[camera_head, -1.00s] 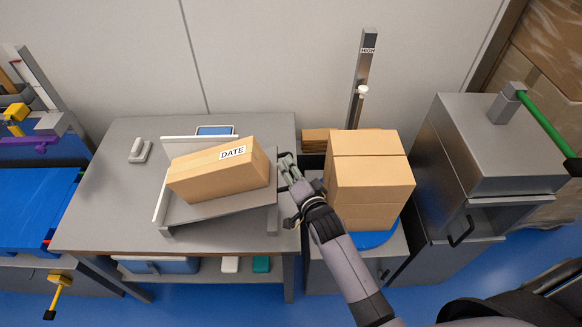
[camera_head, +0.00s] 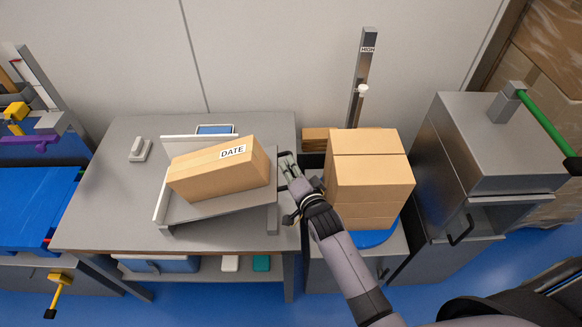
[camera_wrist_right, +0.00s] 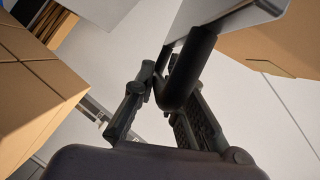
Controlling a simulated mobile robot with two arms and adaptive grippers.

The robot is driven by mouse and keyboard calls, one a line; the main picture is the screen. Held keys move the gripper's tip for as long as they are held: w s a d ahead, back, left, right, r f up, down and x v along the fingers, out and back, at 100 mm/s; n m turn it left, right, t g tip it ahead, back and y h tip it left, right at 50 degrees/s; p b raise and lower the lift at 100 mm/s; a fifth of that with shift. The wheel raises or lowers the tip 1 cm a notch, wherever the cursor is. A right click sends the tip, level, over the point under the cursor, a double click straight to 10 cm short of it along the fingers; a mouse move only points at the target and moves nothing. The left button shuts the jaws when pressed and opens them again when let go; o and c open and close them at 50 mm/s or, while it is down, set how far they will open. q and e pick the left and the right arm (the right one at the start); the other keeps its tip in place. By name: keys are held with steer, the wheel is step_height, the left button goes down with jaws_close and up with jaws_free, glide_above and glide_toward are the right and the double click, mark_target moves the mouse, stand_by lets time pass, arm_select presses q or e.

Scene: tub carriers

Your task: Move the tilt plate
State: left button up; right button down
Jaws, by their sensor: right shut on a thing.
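The tilt plate (camera_head: 205,210) is a grey metal tray on the workbench. It is tilted, its right side raised, with a pale rail along its left side. A cardboard box marked DATE (camera_head: 218,171) lies slanted on it. My right gripper (camera_head: 289,176) is at the plate's right edge. In the right wrist view it is shut on a dark bar handle (camera_wrist_right: 188,70) joined to the plate's edge (camera_wrist_right: 222,18). My left gripper is not in view.
Stacked cardboard boxes (camera_head: 369,178) stand close to the right of my right gripper, beside an upright post marked HIGH (camera_head: 362,80). A small grey device (camera_head: 140,150) sits on the workbench (camera_head: 105,205). A metal cabinet (camera_head: 480,150) stands farther right.

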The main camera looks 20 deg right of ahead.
stand_by(0.5)
steer(key=f+m+b, duration=0.1)
steer(key=f+b, duration=0.3)
steer(key=b, duration=0.1)
steer(key=d+f+m+t+b, duration=0.1)
steer(key=f+m+b, duration=0.1)
steer(key=f+b, duration=0.3)
steer(key=d+f+m+t+y+b, duration=0.1)
steer(key=f+m+b, duration=0.1)
steer(key=f+b, duration=0.3)
steer(key=shift+s+d+f, duration=0.15)
steer(key=shift+s+d, duration=0.05)
steer(key=shift+s, duration=0.15)
steer(key=shift+s+f+m+b, duration=0.1)
steer(key=shift+f+m+b, duration=0.15)
steer(key=shift+m+b, duration=0.35)
steer(key=shift+f, duration=0.1)
steer(key=c, duration=1.7)
jaws_free()
steer(key=shift+d, duration=0.1)
steer(key=shift+o, duration=0.2)
